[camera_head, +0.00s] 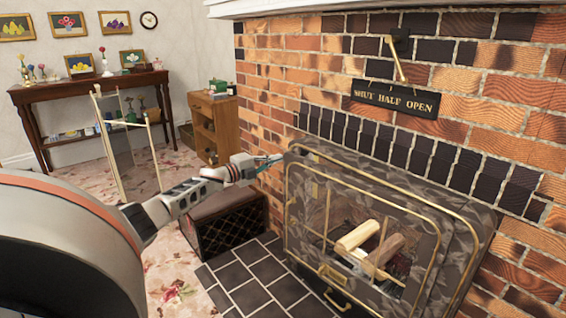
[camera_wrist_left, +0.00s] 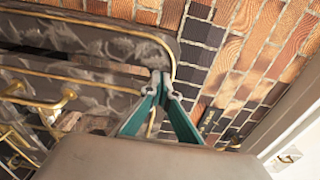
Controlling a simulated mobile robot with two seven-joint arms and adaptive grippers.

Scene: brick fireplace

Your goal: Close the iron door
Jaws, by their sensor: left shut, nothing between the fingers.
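The iron door (camera_head: 398,204) is a grey mottled panel with brass trim, set in the brick fireplace in the head view. Logs (camera_head: 372,248) show through its opening, and a brass handle (camera_head: 337,300) is low on its front. I cannot tell how far it stands open. My left gripper (camera_head: 270,160) is at the upper left corner of the door's surround, its teal fingers together and empty. In the left wrist view the closed fingertips (camera_wrist_left: 160,80) lie in front of the brass-edged frame (camera_wrist_left: 110,30); contact is unclear. My right gripper is not in view.
A brass lever (camera_head: 396,60) hangs above a black sign (camera_head: 395,99) reading SHUT HALF OPEN on the brick wall. A dark box (camera_head: 232,226) stands left of the fireplace on the floor. Dark hearth tiles (camera_head: 262,280) lie in front. A glass-panelled screen (camera_head: 122,150) stands farther back.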

